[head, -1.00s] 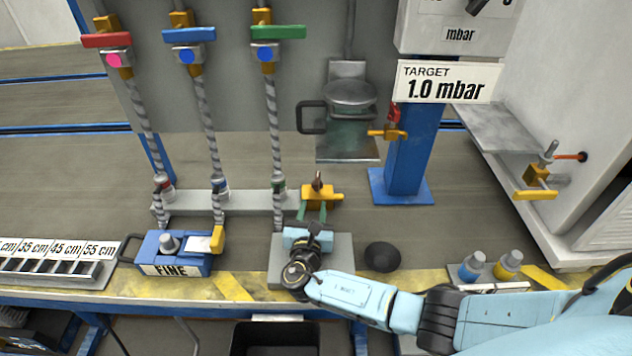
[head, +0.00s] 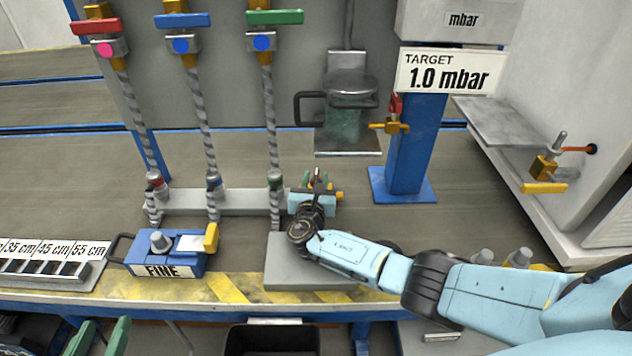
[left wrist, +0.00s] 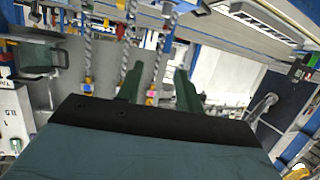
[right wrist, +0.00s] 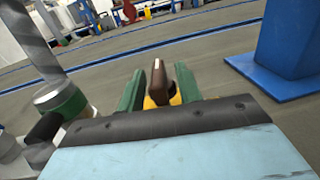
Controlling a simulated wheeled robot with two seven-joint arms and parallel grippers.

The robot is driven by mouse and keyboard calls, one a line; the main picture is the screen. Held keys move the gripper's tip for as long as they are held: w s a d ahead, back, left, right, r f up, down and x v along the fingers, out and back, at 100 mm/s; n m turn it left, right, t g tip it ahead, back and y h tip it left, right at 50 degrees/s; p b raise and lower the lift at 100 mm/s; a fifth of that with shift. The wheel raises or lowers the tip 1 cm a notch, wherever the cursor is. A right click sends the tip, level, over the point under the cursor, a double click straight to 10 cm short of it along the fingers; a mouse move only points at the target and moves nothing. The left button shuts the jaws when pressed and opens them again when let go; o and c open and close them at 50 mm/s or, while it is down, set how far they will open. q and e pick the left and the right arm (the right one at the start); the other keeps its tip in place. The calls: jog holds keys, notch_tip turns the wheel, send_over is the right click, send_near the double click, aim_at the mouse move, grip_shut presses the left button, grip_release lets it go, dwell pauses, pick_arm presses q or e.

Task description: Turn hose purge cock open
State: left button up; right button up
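A small brass cock (head: 340,195) with a brown handle (right wrist: 158,80) sits at the right end of the grey manifold bar; no label shows on it. My right gripper (head: 317,179) is at this cock. In the right wrist view its green fingers (right wrist: 158,90) stand on either side of the upright brown handle, with a small gap visible on each side. The gripper partly hides the cock's body. My left gripper (head: 97,338) shows only as two green fingertips at the bottom left of the head view. Its fingers are apart and empty in the left wrist view (left wrist: 157,88).
Three braided hoses (head: 272,130) rise left of my right gripper. A blue FINE box (head: 165,262) stands at front left. A blue post (head: 410,150) with a red-handled brass cock (head: 390,127) stands right. Another brass cock (head: 545,168) is on the cabinet.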

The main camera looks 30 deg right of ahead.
pick_arm(q)
jog(key=shift+w+d+r+t, duration=0.15)
jog(key=shift+r+t, duration=0.15)
jog(key=shift+r, duration=0.2)
pick_arm(e)
jog(key=shift+w+d, duration=0.15)
jog(key=shift+w, duration=0.05)
jog(key=c, duration=0.6)
jog(key=shift+n+t+y+p, duration=0.35)
jog(key=shift+n+t+y, duration=0.4)
jog(key=shift+y, duration=0.35)
pick_arm(q)
jog(key=f, duration=0.1)
jog(key=f+g, duration=0.1)
jog(key=s+a+g, duration=0.1)
jog(key=shift+f+y, duration=0.3)
jog(key=shift+f, duration=0.1)
pick_arm(e)
jog(key=o, duration=0.6)
jog(key=shift+s, duration=0.15)
